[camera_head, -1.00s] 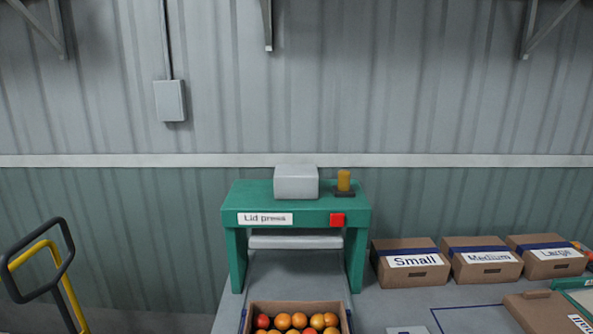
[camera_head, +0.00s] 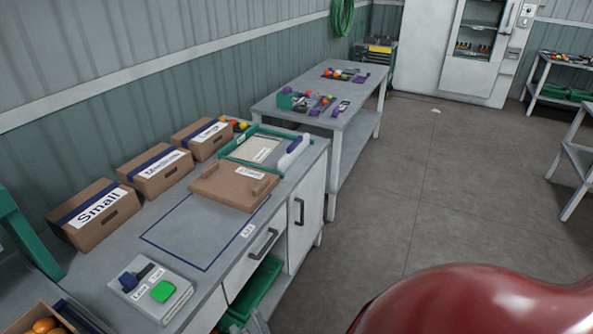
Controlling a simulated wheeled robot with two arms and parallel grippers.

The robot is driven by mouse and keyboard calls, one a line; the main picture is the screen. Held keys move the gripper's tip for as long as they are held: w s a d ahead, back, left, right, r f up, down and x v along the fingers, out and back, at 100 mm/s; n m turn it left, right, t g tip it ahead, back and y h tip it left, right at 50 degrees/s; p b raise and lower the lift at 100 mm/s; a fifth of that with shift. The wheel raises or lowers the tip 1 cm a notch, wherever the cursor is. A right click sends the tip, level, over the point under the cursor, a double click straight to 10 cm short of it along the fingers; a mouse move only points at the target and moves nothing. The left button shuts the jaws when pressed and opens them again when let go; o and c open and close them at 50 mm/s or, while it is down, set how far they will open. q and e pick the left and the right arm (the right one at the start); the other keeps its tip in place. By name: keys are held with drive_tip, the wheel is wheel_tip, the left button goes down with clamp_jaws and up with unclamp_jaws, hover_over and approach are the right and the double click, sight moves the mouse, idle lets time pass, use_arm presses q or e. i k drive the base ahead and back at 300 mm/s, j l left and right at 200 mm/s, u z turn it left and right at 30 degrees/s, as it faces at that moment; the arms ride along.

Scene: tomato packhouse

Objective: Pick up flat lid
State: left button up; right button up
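The flat lid (camera_head: 225,188) is a brown cardboard piece with a raised strip at its right end and a white label. It lies on the grey workbench (camera_head: 200,205), at the far edge of a blue outlined rectangle. No gripper touches it. A smooth red rounded part of my own body fills the bottom right of the view, apart from the lid. No fingertips of either gripper show.
Boxes labelled Small (camera_head: 92,222), Medium (camera_head: 155,176) and Large (camera_head: 202,142) stand along the wall. A green-framed tray (camera_head: 228,151) sits just behind the lid. A control box (camera_head: 150,292) with a green button is at the front.

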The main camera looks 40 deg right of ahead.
sight(243, 188)
drive_tip(key=z, duration=0.9)
drive_tip(key=k+u, duration=0.15)
drive_tip(key=u, duration=1.45)
drive_tip(key=l+z, duration=0.15)
drive_tip(key=z, duration=1.4)
